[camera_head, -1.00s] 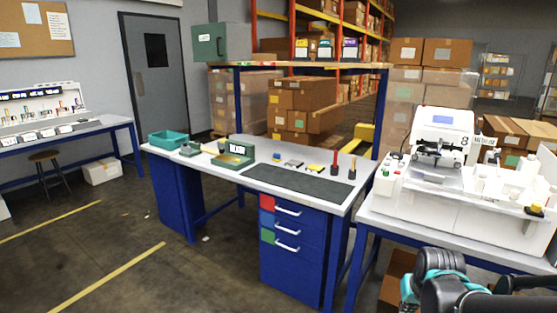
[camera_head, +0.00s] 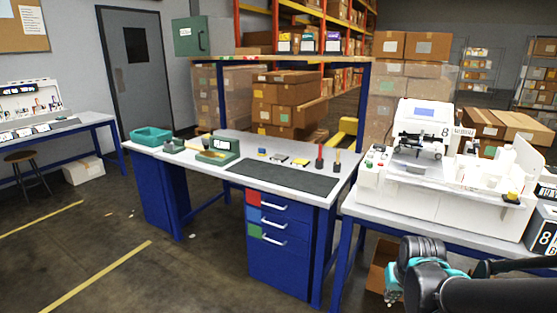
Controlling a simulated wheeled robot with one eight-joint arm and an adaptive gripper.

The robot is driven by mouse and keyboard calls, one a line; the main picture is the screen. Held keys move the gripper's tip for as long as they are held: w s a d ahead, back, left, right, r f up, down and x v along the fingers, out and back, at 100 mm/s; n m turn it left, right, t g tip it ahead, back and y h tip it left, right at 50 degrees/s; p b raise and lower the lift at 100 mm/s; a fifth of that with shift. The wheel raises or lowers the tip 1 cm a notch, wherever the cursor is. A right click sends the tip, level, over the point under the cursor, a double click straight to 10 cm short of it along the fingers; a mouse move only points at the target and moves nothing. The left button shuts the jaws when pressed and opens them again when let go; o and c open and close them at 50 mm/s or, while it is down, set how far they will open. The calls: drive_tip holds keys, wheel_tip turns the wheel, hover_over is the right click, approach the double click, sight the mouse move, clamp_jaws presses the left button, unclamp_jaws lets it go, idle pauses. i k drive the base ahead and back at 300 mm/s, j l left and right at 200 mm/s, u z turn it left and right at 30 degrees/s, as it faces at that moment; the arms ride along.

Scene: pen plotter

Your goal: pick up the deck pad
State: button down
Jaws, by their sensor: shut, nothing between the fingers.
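I cannot tell for certain which thing is the deck pad. A white machine (camera_head: 424,130) marked 8 stands on the right bench, with a broad white deck (camera_head: 400,188) in front of it. A small grey flat piece (camera_head: 416,169) lies on that deck below the machine's head. A small black and yellow item (camera_head: 511,198) sits at the deck's right end. My black and teal arm links show at the bottom right, in front of the right bench. My gripper is not visible.
A blue workbench (camera_head: 223,165) in the middle holds a dark mat (camera_head: 285,177), a green box (camera_head: 218,150), a teal tray (camera_head: 151,136) and small tools. A dark box (camera_head: 541,232) marked 8 is at the right edge. Open floor (camera_head: 190,265) lies at the left front.

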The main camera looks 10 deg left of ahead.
sight(262, 152)
drive_tip(key=i+j, duration=0.3)
drive_tip(key=j, duration=0.15)
drive_tip(key=i+j, duration=0.3)
drive_tip(key=j, duration=0.15)
drive_tip(key=i+j+z, duration=0.1)
drive_tip(key=i+j, duration=0.45)
drive_tip(key=j, duration=0.3)
drive_tip(key=i+j, duration=0.3)
drive_tip(key=j, duration=0.2)
drive_tip(key=i+j, duration=0.3)
drive_tip(key=j, duration=0.15)
drive_tip(key=i+j+z, duration=0.1)
drive_tip(key=i+j, duration=0.15)
drive_tip(key=j, duration=0.2)
drive_tip(key=i+j, duration=0.3)
drive_tip(key=j, duration=0.2)
